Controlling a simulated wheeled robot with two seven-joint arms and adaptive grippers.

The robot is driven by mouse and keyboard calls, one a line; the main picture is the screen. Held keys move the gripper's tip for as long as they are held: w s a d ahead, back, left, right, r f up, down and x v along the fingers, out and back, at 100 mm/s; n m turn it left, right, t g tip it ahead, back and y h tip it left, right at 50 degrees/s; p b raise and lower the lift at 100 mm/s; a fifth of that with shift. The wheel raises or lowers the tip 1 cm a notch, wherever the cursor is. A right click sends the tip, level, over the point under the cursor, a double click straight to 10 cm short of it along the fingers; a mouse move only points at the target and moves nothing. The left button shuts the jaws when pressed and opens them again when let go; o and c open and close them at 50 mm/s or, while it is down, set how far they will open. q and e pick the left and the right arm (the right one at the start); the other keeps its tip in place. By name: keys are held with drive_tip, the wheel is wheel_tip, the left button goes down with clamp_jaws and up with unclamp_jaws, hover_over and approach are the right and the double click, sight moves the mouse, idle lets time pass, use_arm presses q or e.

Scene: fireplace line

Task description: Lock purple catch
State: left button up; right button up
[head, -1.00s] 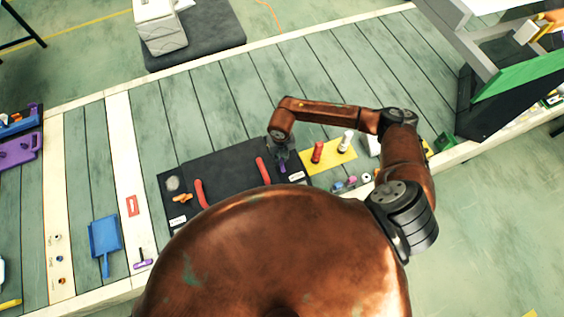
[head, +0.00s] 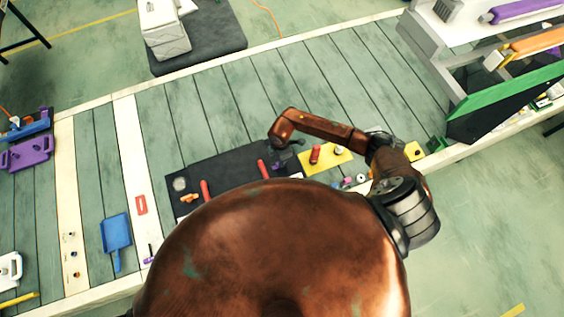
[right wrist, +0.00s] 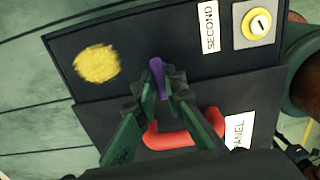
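The purple catch (right wrist: 157,72) is a small upright-looking purple bar at the middle of the black panel (right wrist: 105,110) in the right wrist view. My right gripper (right wrist: 158,90) has its narrowed fingertips on both sides of the catch, and the purple fills the gap between them. The fingers hide the catch's lower part. In the head view my right gripper (head: 284,157) is over the panel's right part (head: 230,155), and the catch (head: 277,166) shows only as a small purple spot. My left gripper is in no view.
A red handle (right wrist: 165,140) lies just below the fingertips. A yellow switch (right wrist: 258,23), a "SECOND" label (right wrist: 209,27) and a yellow round patch (right wrist: 97,63) are on the dark surface. A yellow mat (head: 326,160) with a red cylinder (head: 314,154) is close to the right.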

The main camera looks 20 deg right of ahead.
drive_tip(key=shift+o, duration=0.7)
drive_tip(key=shift+a, duration=0.2)
drive_tip(key=o, duration=0.3)
drive_tip(key=shift+w, duration=0.1)
drive_tip(key=shift+d, duration=0.1)
drive_tip(key=shift+r, duration=0.5)
wheel_tip(320, 180, up, 5)
drive_tip(key=p, duration=0.3)
drive_tip(key=shift+r, duration=0.1)
